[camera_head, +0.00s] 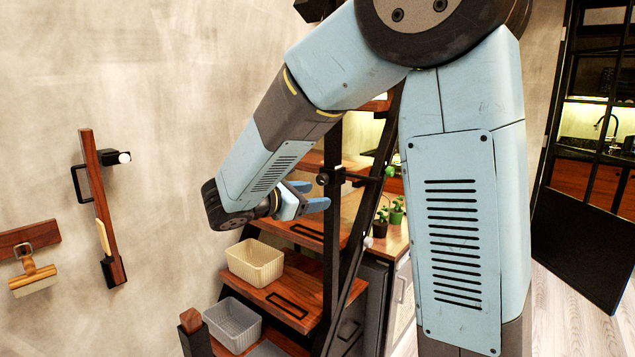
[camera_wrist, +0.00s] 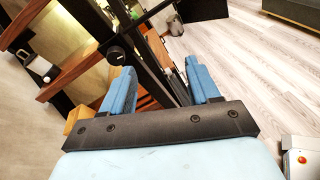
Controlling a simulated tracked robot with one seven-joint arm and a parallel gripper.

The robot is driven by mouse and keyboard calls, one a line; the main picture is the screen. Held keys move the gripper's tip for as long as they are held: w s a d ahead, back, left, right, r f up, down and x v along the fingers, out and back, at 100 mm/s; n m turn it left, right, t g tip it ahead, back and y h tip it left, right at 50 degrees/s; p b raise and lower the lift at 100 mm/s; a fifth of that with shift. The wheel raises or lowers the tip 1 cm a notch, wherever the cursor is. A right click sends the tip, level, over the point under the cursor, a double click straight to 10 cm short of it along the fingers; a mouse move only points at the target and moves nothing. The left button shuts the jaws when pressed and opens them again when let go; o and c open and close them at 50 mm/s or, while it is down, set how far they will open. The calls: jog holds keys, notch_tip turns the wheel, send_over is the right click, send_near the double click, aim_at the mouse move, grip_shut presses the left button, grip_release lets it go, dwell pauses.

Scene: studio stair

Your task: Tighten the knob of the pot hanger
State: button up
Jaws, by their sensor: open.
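A small round black knob (camera_head: 322,179) sits at the near end of a dark horizontal bar (camera_head: 352,175) on the black stair frame, likely the pot hanger. In the wrist view the knob (camera_wrist: 116,54) shows a light mark on its face, just beyond the left fingertip. My gripper (camera_head: 309,196) has blue fingers and is open and empty. In the head view its fingertips are close to the knob, slightly left and below. In the wrist view the gap between the fingers (camera_wrist: 160,72) lies to the right of the knob. I see no contact with it.
A cream basket (camera_head: 255,262) and a grey basket (camera_head: 232,322) stand on the wooden stair treads below my gripper. Slanted black posts (camera_head: 345,270) rise beside them. Small green plants (camera_head: 396,211) stand on a counter behind. A wooden rail (camera_head: 103,205) is on the left wall.

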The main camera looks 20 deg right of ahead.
aim_at(320, 180)
jog(key=w+a+n+t, duration=0.3)
jog(key=w+a, duration=0.1)
jog(key=a, duration=0.2)
jog(key=x, duration=1.3)
jog(key=shift+d, duration=0.45)
jog(key=shift+c, duration=0.4)
jog(key=c, duration=0.9)
jog(key=shift+a+f, duration=0.1)
jog(key=shift+a, duration=0.05)
jog(key=shift+c, duration=0.3)
